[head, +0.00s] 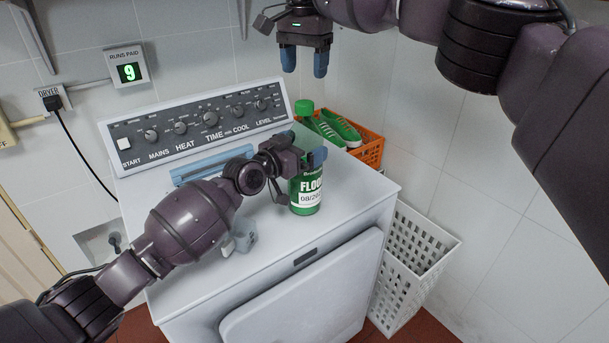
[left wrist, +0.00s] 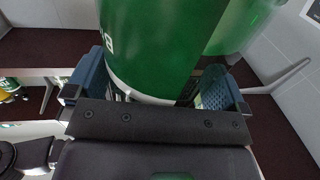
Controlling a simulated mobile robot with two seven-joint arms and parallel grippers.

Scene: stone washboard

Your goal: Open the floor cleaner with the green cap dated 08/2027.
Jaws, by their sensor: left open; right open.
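A green bottle (head: 307,192) with a green cap (head: 304,106) stands upright on the white dryer top. Its label reads "FLOO" and "08/202"; the last digit of the date is not readable. My left gripper (head: 316,157) is at the bottle's upper body and hides part of it. In the left wrist view the green bottle (left wrist: 155,45) stands between the open blue fingers of the left gripper (left wrist: 152,88); I cannot tell whether they touch it. My right gripper (head: 305,68) is open and empty, fingers pointing down, above the cap and apart from it.
The dryer (head: 335,238) has a sloped control panel (head: 200,122) at the back. An orange basket (head: 372,152) with green shoes (head: 338,128) is behind the bottle. A white laundry basket (head: 411,262) stands right of the dryer. A small grey-blue object (head: 243,236) lies near my left arm.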

